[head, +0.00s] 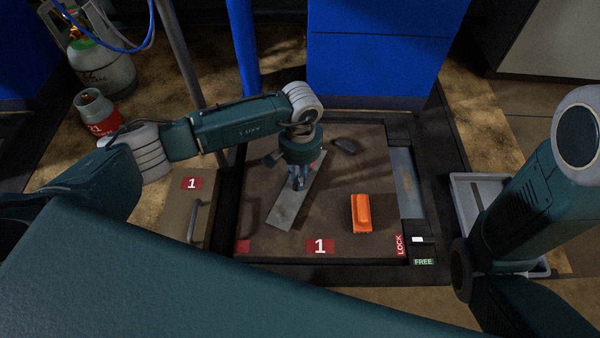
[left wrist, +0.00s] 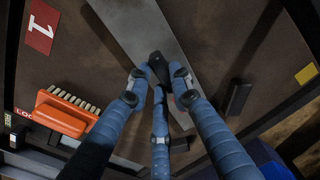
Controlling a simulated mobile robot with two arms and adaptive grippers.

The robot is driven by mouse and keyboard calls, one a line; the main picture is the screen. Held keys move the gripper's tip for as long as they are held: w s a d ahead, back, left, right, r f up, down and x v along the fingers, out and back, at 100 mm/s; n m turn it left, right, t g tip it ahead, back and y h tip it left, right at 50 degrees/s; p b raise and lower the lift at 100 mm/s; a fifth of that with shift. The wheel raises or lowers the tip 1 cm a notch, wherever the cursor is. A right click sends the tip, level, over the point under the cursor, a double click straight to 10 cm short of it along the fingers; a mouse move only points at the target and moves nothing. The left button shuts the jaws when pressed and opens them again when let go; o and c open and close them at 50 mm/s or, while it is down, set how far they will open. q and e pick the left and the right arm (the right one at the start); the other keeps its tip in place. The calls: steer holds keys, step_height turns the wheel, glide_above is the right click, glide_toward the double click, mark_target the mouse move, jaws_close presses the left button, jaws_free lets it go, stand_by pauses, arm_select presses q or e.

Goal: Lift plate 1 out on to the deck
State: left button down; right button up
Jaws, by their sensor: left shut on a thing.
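A brown plate (head: 350,225) marked with a red "1" label sits in a dark frame; its surface fills much of the left wrist view (left wrist: 80,70). A flat grey metal strip (head: 285,210) lies slanted across it. My left gripper (head: 298,183) is over the strip. In the left wrist view its fingers (left wrist: 158,75) close around a small dark knob (left wrist: 157,60) above the strip (left wrist: 135,25); whether the two are joined is unclear. A brown panel (head: 178,215) at left also carries a red "1" and a grey bar handle (head: 198,220). My right gripper is not visible.
An orange brush (head: 361,213) and a dark block (head: 346,146) lie on the plate. A white tab (head: 418,240) sits by the FREE label, below LOCK. A grey tray (head: 470,205) is at right, blue cabinet (head: 375,60) behind, gas cylinders (head: 95,110) at far left.

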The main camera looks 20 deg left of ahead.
arm_select(q)
steer(key=shift+f+b, duration=0.45)
steer(key=shift+f, duration=0.2)
stand_by(0.3)
steer(key=c, duration=1.5)
jaws_free()
steer(key=shift+o, duration=0.2)
step_height(320, 180, up, 12)
